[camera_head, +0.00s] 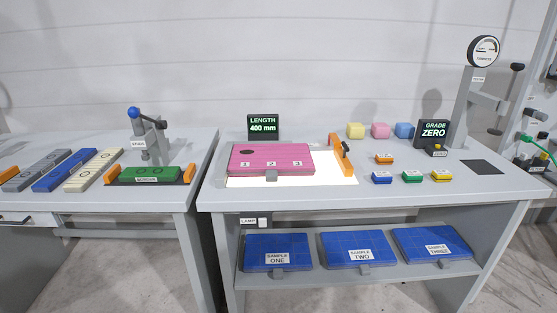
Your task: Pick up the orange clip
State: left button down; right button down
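The orange clip (384,159) is a small block with a pale label on top, too small to read. It lies on the right-hand table, behind the blue clip (381,178) and the green clip (412,177). A yellow clip (442,176) lies to the right of the green one. Nothing covers the orange clip. Neither of my grippers is in view.
Yellow, pink and blue soft cubes (380,130) sit behind. A GRADE ZERO display (433,131) and gauge stand (470,110) are right.

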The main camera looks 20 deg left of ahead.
aim_at(381, 159)
jog(key=i+l+u, duration=0.1)
jog(key=u, duration=0.25)
jog(key=i+l+u, duration=0.15)
jog(key=u, duration=0.2)
jog(key=i+l+u, duration=0.15)
jog(key=u, duration=0.2)
jog(key=i+l+u, duration=0.1)
jog(key=l, duration=0.15)
jog(key=i+l, duration=0.1)
jog(key=l, duration=0.2)
jog(key=i+l+u, duration=0.15)
jog(key=l, duration=0.15)
